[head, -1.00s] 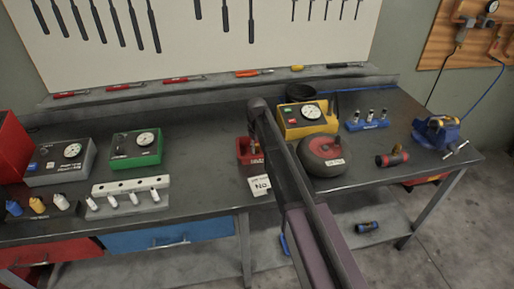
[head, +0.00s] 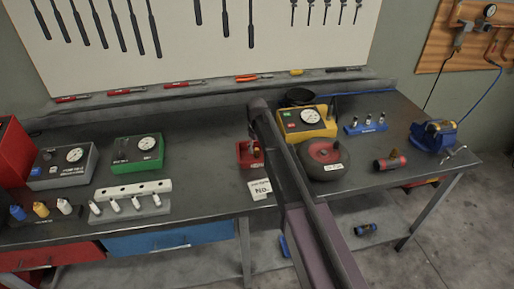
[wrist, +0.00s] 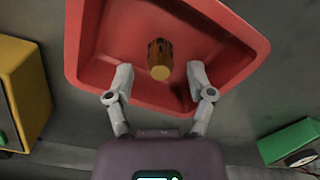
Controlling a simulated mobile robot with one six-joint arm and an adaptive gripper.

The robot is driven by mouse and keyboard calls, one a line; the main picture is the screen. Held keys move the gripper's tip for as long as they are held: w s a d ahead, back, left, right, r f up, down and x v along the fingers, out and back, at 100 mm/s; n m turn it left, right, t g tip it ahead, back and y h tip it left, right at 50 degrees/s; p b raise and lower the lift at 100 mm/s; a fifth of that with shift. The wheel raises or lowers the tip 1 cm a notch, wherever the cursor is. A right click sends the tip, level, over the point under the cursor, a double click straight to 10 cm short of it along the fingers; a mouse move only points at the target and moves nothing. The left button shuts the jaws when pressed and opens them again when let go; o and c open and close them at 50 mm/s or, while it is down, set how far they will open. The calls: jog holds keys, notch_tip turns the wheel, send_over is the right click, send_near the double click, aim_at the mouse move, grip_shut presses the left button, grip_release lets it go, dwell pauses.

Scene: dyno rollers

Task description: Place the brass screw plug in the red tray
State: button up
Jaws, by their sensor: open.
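The red tray (head: 243,150) stands on the workbench, partly behind my arm in the head view. In the wrist view the red tray (wrist: 105,62) lies right under my gripper. The brass screw plug (wrist: 160,62), brown-gold with a paler round end, is inside the tray. My gripper (wrist: 160,78) is open, with one finger on each side of the plug and a gap between plug and fingers. The fingertips reach over the tray. In the head view the fingertips are hidden behind my arm.
The yellow gauge box (head: 310,128) and a dark red round object (head: 322,162) stand right of the tray. A white card (head: 259,189) lies at the bench edge in front. A green gauge box (head: 137,150) stands to the left. The bench between green box and tray is clear.

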aim_at(257, 149)
notch_tip(257, 149, up, 10)
jog(key=p, duration=0.9)
dwell(0.8)
jog(key=s+d+m, duration=0.8)
jog(key=s+d, duration=1.5)
jog(key=s, duration=0.3)
jog(key=shift+s+d+m, duration=0.25)
jog(key=shift+m, duration=0.05)
jog(key=shift+f, duration=0.1)
notch_tip(257, 149, down, 3)
jog(key=b, duration=0.3)
jog(key=shift+f, duration=0.15)
